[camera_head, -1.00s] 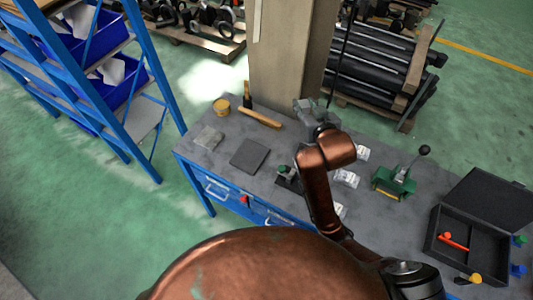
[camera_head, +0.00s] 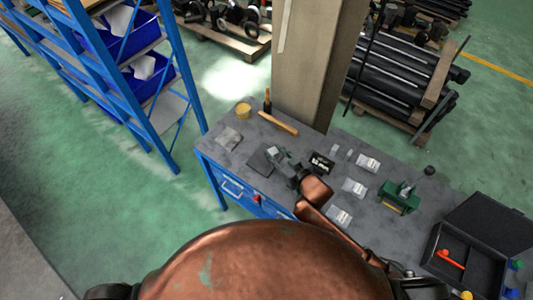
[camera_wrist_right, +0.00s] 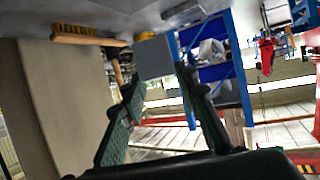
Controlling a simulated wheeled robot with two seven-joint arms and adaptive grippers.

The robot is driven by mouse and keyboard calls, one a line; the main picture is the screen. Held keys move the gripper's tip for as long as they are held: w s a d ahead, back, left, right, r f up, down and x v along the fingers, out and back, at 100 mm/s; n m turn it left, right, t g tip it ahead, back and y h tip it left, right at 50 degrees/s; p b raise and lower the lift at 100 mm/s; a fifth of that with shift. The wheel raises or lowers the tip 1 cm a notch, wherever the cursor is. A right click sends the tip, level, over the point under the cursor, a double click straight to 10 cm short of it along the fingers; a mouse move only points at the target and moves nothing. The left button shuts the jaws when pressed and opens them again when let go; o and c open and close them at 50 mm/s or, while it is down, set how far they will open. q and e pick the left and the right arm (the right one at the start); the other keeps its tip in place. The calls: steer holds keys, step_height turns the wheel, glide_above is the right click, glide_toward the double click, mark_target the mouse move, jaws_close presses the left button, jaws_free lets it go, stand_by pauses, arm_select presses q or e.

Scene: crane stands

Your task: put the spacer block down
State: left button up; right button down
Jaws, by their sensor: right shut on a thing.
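The spacer block is a plain grey block (camera_wrist_right: 155,57) in the right wrist view, between the tips of my right gripper (camera_wrist_right: 165,85), whose green-padded fingers are shut on it. My left gripper is not in view.
The grey bench (camera_head: 232,165) also bears a yellow tin (camera_head: 243,111), a wooden-handled brush (camera_head: 278,123), a black labelled plate (camera_head: 321,163), several white packets, a green fixture (camera_head: 400,196) and an open black case (camera_head: 470,262). A concrete pillar (camera_head: 315,60) rises behind.

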steer(key=w+a+f, duration=0.1)
steer(key=f, duration=0.1)
steer(key=w+a+f, duration=0.1)
steer(key=w+f, duration=0.1)
steer(key=w+a+f, duration=0.1)
steer(key=w+f, duration=0.1)
steer(key=shift+w, duration=0.1)
step_height(320, 180, down, 3)
steer(key=shift+w+f, duration=0.15)
steer(key=shift+f, duration=0.05)
steer(key=shift+f, duration=0.15)
steer(key=c, duration=1.5)
jaws_free()
steer(key=shift+f, duration=0.1)
